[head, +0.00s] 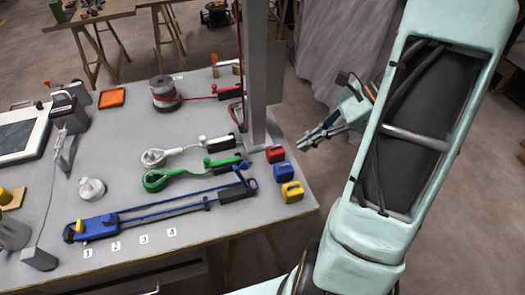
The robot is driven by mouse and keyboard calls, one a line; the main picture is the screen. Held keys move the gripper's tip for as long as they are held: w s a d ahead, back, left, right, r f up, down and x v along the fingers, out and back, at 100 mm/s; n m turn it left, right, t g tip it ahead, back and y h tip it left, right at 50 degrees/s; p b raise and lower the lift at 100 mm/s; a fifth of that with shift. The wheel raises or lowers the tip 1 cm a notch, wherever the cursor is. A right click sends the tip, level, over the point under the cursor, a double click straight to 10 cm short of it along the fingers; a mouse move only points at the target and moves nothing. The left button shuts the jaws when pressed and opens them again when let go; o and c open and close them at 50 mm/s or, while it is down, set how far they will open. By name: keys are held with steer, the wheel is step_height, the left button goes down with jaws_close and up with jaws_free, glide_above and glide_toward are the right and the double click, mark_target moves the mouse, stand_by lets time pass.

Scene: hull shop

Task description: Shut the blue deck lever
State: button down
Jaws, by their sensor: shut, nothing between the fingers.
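The blue deck lever (240,175) is at the right end of the long blue fitting near the table's front right, standing up at a tilt above its black body (238,192). A blue line runs left from there to the blue fitting's left end (97,228). My gripper (304,141) is shut and empty. It hangs in the air beyond the table's right edge, to the right of the lever and apart from it. The finger details are small.
Red (275,154), blue (284,172) and yellow (292,192) blocks stand along the table's right edge, between lever and gripper. A grey post (255,75) rises behind. Green (221,162) and white (218,145) levers lie just behind the blue one. The floor right of the table is clear.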

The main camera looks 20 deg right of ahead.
steer(key=w+a+f, duration=0.3)
steer(key=a+f, duration=0.3)
steer(key=a, duration=0.5)
steer(key=shift+a+f+m+y+p, duration=0.25)
steer(key=shift+f+m+y+p, duration=0.1)
steer(key=shift+p, duration=0.1)
steer(key=shift+r, duration=0.1)
steer(key=shift+a, duration=0.1)
steer(key=shift+a, duration=0.15)
